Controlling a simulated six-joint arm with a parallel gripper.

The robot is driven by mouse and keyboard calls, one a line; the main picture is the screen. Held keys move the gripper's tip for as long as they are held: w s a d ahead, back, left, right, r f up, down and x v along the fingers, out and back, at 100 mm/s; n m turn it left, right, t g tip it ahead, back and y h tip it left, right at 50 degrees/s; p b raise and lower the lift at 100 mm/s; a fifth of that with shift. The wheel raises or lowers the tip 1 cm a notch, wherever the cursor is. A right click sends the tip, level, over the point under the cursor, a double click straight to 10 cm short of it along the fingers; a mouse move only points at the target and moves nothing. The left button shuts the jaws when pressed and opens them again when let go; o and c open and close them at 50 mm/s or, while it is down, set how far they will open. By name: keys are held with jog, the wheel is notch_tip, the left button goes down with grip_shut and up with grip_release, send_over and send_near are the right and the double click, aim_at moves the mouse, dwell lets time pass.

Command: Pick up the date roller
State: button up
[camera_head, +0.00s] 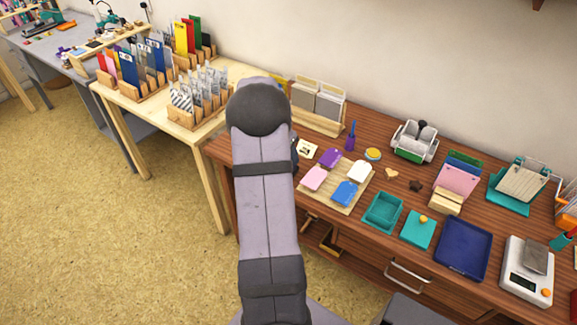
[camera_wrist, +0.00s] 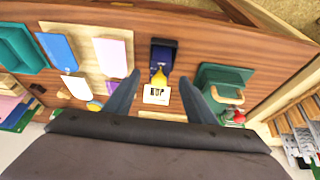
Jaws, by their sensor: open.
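In the wrist view a small dark navy object with a yellow part (camera_wrist: 161,73) lies on the brown table, close to the table's front edge. It looks like the date roller, but it is too small to be certain. My gripper (camera_wrist: 160,82) is open, its two dark fingers apart on either side of the yellow part, with nothing held. A white card with black print (camera_wrist: 156,96) lies beside the yellow part, between the fingers; it also shows in the head view (camera_head: 306,149). In the head view my arm hides the dark object and most of my gripper.
Left of the fingers are pink (camera_head: 315,178), purple (camera_head: 330,157), white (camera_head: 359,171) and blue (camera_head: 345,194) pads on a board. A teal tray (camera_head: 383,212) stands farther along.

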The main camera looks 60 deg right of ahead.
jog(key=shift+p+x, duration=1.05)
jog(key=shift+x, duration=2.05)
grip_shut()
